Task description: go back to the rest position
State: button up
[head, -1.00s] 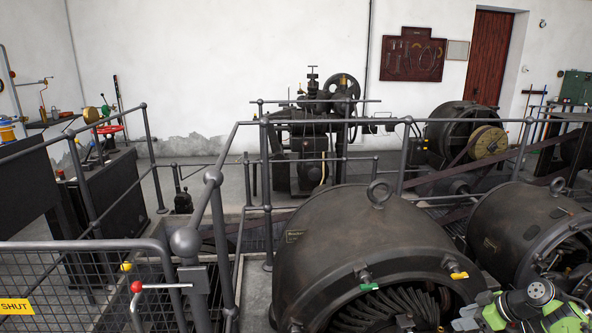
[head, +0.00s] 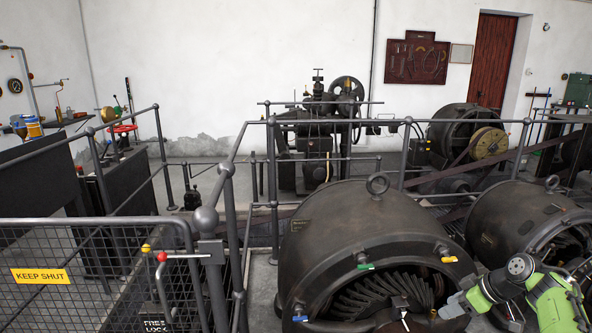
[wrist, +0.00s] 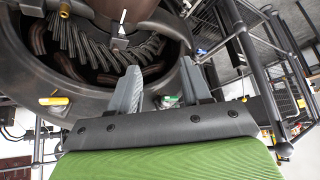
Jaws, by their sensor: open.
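My gripper (head: 455,305) is at the lower right of the head view, beside the open front of the near dynamo (head: 350,220). In the wrist view its two grey fingers (wrist: 160,88) stand well apart with nothing between them. Past them is the dynamo's ring (wrist: 25,75) with its dark windings. My green arm reaches in from the right edge of the head view.
A railing (head: 228,200) and a mesh gate with a "KEEP SHUT" sign (head: 40,276) stand at the left. A second dynamo (head: 510,225) is close behind my arm at the right. Yellow (head: 449,259), green (head: 366,266) and blue (head: 300,318) tabs sit on the near dynamo's rim.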

jog(key=s+a+r+m+h, duration=0.1)
jog(key=s+a+r, duration=0.35)
jog(key=a, duration=0.25)
jog(key=s+a+r+m+g+h, duration=0.1)
jog(key=s+a+r, duration=0.2)
jog(key=a+r, duration=0.35)
jog(key=s+a+r+h, duration=0.2)
jog(key=s+a+r, duration=0.15)
jog(key=a, duration=0.45)
jog(key=s+a+f+m+t, duration=0.1)
jog(key=s+a+m, duration=0.15)
jog(key=s, duration=0.85)
jog(key=s+a+m+t, duration=0.1)
jog(key=s+a+m, duration=0.15)
jog(key=s, duration=0.95)
notch_tip(320, 180, up, 12)
jog(key=p, duration=1.2)
jog(key=shift+d+m+h+p, duration=0.25)
jog(key=shift+m+h+p, duration=0.15)
jog(key=shift+s, duration=0.1)
